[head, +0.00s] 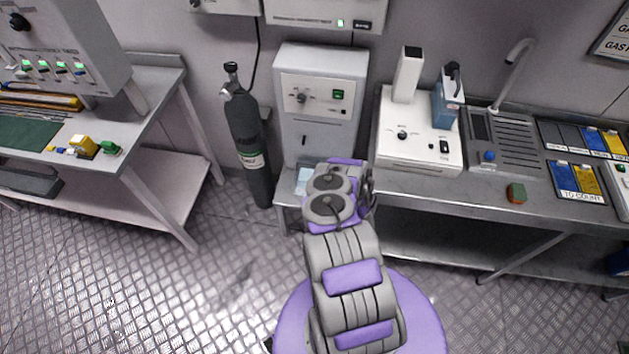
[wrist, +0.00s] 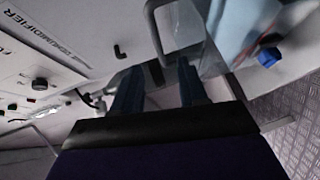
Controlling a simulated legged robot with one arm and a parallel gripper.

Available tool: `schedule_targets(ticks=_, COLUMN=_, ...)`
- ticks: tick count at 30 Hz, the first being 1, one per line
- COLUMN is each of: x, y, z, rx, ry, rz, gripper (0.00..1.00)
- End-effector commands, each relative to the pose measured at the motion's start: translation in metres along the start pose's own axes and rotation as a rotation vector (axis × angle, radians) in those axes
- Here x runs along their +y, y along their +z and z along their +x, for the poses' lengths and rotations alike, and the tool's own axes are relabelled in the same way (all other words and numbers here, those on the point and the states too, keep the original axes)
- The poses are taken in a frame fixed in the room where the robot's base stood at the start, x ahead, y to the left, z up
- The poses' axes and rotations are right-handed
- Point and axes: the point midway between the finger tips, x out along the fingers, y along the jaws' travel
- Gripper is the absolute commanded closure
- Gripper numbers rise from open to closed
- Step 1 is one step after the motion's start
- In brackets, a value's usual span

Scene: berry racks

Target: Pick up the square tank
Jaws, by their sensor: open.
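The square tank looks to be the pale blue, see-through container (wrist: 238,28) at the upper right of the wrist view, with a dark blue knob (wrist: 268,56) on it. A grey loop like a handle (wrist: 152,28) stands beside it, just beyond my fingertips. In the head view a pale blue patch of the tank (head: 303,180) shows on a low stand, left of my arm; the rest is hidden. My gripper (wrist: 158,78) is open, with nothing seen held between its fingers. I cannot tell whether the fingers touch the loop. In the head view my arm mostly hides the gripper.
A white dehumidifier cabinet (head: 320,135) stands behind the tank. A dark gas cylinder (head: 246,140) stands to its left. A steel bench (head: 440,187) on the right carries a white device (head: 415,150) with a blue container. A table (head: 135,185) is at the left. Floor lies free between.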

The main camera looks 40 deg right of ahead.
Motion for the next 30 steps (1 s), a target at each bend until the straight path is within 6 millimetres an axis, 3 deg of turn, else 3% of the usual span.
schedule_targets(ticks=6, x=0.0, y=0.0, z=0.035, rx=0.001, ry=0.002, rz=-0.003, gripper=0.58)
schedule_targets(ticks=16, x=0.0, y=0.002, z=0.057, rx=-0.001, ry=0.001, rz=-0.001, gripper=0.58)
schedule_targets(ticks=24, x=-0.002, y=0.002, z=0.094, rx=0.001, ry=0.002, rz=0.0, gripper=0.58)
schedule_targets(ticks=30, x=0.0, y=0.002, z=0.098, rx=-0.002, ry=0.001, rz=0.001, gripper=0.58)
